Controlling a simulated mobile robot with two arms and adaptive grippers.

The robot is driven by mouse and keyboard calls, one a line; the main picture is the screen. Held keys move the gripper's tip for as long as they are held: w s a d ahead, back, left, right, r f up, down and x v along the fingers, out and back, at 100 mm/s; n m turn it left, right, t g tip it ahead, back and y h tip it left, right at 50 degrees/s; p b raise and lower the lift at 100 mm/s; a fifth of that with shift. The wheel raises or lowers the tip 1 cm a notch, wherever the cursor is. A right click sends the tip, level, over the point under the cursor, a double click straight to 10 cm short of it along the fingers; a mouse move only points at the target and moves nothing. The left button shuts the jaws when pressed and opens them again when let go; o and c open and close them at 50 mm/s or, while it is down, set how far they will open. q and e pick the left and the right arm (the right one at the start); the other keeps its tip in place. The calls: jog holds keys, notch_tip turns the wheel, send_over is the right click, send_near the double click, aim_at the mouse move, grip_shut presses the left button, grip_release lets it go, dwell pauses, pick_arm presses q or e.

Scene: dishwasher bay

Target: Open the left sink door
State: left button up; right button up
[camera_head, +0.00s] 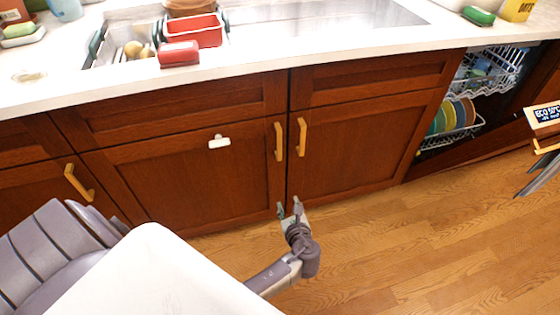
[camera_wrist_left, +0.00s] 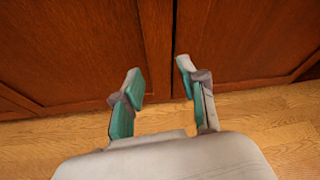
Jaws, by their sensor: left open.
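The left sink door (camera_head: 180,175) is a reddish-brown wood panel under the sink; it is shut. Its upright yellow handle (camera_head: 279,141) is near its right edge, and a small white piece (camera_head: 219,142) is on its upper part. My left gripper (camera_head: 290,209) is open and empty, low in front of the gap between the two doors and below the handle. In the left wrist view the open fingers (camera_wrist_left: 160,82) point at the lower doors, with the left door (camera_wrist_left: 70,50) on the left; no handle shows there. My right gripper is not in view.
The right sink door (camera_head: 360,135) is shut, with its own yellow handle (camera_head: 301,136). At the right, an open dishwasher holds racks (camera_head: 465,120) of dishes. The counter (camera_head: 270,65) carries a red container (camera_head: 192,31) near the sink. Wooden floor (camera_head: 430,235) is clear at the right front.

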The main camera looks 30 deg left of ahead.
aim_at(280, 145)
pick_arm(q)
notch_tip(280, 145, up, 11)
jog(key=w+a+m+t+y+b, duration=0.1)
jog(key=w+t+y+b, duration=0.1)
jog(key=w+y, duration=0.15)
jog(key=shift+m+y, duration=0.3)
jog(key=shift+y, duration=0.05)
jog(key=b+x, duration=0.1)
jog(key=x, duration=0.4)
jog(key=b+x, duration=0.1)
jog(key=x, duration=0.5)
jog(key=shift+a+f, duration=0.25)
jog(key=shift+a, duration=0.2)
jog(key=shift+w+a, duration=0.35)
jog(key=shift+a, duration=0.1)
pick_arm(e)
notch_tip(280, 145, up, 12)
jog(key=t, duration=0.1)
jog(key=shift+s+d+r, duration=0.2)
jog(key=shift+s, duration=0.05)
pick_arm(q)
grip_shut()
